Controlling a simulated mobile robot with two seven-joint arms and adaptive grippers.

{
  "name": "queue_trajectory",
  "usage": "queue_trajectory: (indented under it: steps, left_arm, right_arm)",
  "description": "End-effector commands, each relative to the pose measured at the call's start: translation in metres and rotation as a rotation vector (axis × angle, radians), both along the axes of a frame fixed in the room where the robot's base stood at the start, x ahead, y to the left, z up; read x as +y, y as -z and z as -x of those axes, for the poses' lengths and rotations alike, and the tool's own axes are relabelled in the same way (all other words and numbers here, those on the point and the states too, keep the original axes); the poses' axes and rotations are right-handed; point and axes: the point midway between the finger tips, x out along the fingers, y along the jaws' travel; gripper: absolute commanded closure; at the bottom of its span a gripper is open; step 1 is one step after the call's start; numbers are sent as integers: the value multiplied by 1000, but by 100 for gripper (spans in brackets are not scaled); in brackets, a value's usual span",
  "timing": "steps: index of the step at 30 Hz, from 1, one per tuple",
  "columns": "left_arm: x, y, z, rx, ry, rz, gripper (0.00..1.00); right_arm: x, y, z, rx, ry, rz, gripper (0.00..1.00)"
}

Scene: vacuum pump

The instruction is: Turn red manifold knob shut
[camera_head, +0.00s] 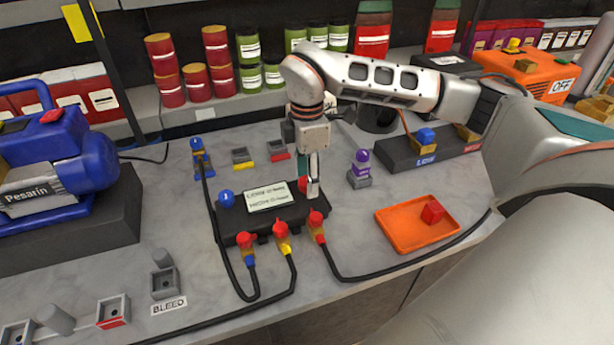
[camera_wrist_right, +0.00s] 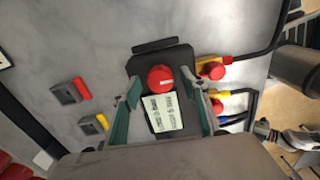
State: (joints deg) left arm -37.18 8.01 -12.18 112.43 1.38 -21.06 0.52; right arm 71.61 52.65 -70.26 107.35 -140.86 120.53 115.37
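The black manifold (camera_head: 235,222) lies on the grey bench with a white label plate and a blue knob (camera_head: 226,198) at its left end. The red manifold knob (camera_wrist_right: 160,78) is round and sits at the other end of the label. In the head view, my right gripper (camera_head: 309,184) points down over that end and partly hides the knob. In the right wrist view, my right gripper (camera_wrist_right: 160,84) has its fingers wide apart, one on each side of the knob, with visible gaps. My left gripper is not in view.
Red and yellow hose fittings (camera_head: 281,230) with black hoses line the manifold's front edge. A purple-topped fitting (camera_head: 360,165) stands to the right. An orange tray (camera_head: 385,219) holds a red piece (camera_head: 432,211). A blue pump (camera_head: 60,165) is at the left.

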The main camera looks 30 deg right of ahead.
Motion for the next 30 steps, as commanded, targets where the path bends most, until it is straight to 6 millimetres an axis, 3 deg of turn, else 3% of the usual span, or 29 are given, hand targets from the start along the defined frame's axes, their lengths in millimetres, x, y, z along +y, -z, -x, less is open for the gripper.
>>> queue_trajectory:
  steps: [11,24,30]
  left_arm:
    - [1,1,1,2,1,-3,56]
    - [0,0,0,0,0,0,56]
    - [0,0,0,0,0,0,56]
  right_arm:
    - [0,-6,0,0,-2,0,56]
    - [0,-86,-1,-3,-1,1,56]
    - [0,-112,0,-1,-1,0,56]
